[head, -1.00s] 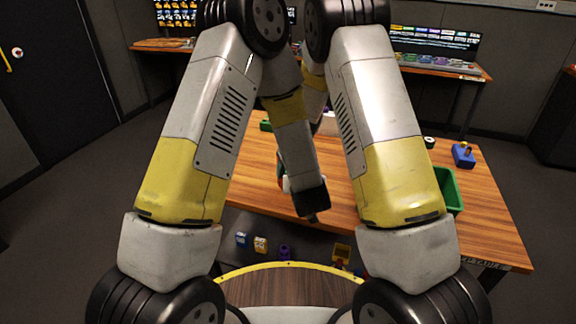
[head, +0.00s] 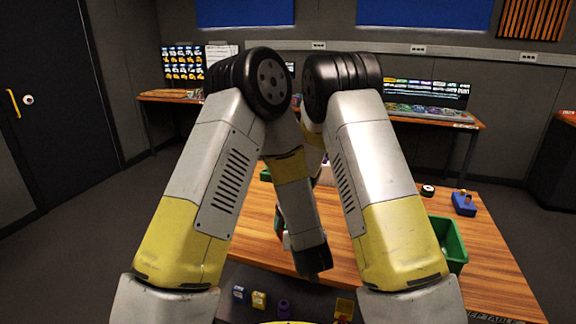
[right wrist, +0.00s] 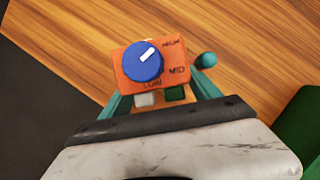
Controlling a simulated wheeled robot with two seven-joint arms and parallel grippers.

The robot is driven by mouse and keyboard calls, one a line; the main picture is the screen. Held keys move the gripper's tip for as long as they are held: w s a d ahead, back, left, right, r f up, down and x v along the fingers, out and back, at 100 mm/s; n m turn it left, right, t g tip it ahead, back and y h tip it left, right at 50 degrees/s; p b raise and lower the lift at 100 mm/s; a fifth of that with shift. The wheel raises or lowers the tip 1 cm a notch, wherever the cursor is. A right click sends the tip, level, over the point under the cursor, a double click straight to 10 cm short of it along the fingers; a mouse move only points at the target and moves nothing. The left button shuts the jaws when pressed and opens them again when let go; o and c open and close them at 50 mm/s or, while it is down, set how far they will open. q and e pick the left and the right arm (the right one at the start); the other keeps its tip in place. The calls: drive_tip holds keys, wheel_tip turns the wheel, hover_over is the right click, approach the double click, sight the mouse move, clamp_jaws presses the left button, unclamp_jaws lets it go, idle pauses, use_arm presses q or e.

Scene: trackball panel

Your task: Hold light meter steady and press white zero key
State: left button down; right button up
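In the right wrist view an orange-faced device (right wrist: 176,58), apparently the light meter, shows a blue dial (right wrist: 143,62) with a white pointer and dark lettering. Below the dial are a white key (right wrist: 146,99) and a dark green key (right wrist: 176,93). Teal parts flank the face, with a teal ball at its right; I cannot tell whether these are device or fingers. My right gripper's dark edge covers the near side. In the head view my left gripper (head: 314,268) is a dark shape above the table's front; its fingers are not clear. The right gripper is hidden there.
The wooden table (head: 490,262) holds a green bin (head: 451,243) and a blue joystick-like object (head: 463,204) at the right. A round black-and-white item (head: 428,190) lies near them. Small coloured objects show below the table's front edge. Desks stand behind.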

drive_tip(key=shift+o, duration=0.5)
drive_tip(key=shift+r, duration=0.1)
drive_tip(key=shift+r, duration=0.25)
drive_tip(key=v, duration=1.1)
drive_tip(key=shift+r, duration=0.2)
drive_tip(key=shift+s+d, duration=0.1)
drive_tip(key=shift+d, duration=0.05)
drive_tip(key=o, duration=0.3)
drive_tip(key=shift+o, duration=0.2)
